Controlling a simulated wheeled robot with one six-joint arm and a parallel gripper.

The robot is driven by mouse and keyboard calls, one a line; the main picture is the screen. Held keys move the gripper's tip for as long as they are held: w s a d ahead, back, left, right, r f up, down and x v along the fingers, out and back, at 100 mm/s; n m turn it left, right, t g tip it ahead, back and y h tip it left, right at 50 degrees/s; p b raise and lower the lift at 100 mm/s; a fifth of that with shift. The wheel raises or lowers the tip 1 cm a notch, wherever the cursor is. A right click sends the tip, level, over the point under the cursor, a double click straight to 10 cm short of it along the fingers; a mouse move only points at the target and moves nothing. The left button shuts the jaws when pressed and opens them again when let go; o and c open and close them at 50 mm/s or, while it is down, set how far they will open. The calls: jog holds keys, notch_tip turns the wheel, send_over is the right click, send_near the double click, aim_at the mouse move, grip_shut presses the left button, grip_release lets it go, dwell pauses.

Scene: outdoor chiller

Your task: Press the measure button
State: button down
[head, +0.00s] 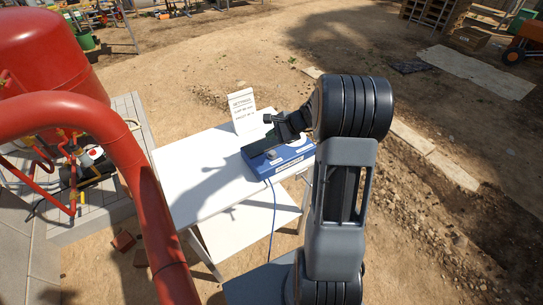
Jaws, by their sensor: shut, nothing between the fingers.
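A blue box-shaped device (291,165) sits on the white table (190,160), near its right side. A grey knob-like part and a pale round part show on its top. I cannot tell which of its parts is the measure button. My gripper (269,119) is shut and empty, above the back left of the device. Parts of the device's top are hidden behind my gripper and arm. I cannot tell whether my gripper touches it.
A white card with printed text (243,111) stands on the table behind the device. A blue cable (273,215) hangs from the device's front. Large red pipes (140,180) and a red tank (45,50) stand at the left. The table's left part is clear.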

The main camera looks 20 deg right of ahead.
aim_at(272, 154)
jog(key=shift+f+b, duration=1.75)
jog(key=shift+f, duration=0.75)
jog(key=shift+f, duration=0.15)
jog(key=shift+f+b, duration=0.25)
jog(key=shift+b, duration=0.2)
jog(key=shift+f+b, duration=0.5)
jog(key=shift+f, duration=0.05)
dwell(0.5)
jog(key=shift+r, duration=0.2)
jog(key=shift+r+p, duration=0.7)
jog(key=shift+r, duration=0.05)
jog(key=shift+r, duration=0.1)
jog(key=shift+r+p, duration=1.85)
jog(key=shift+r, duration=0.65)
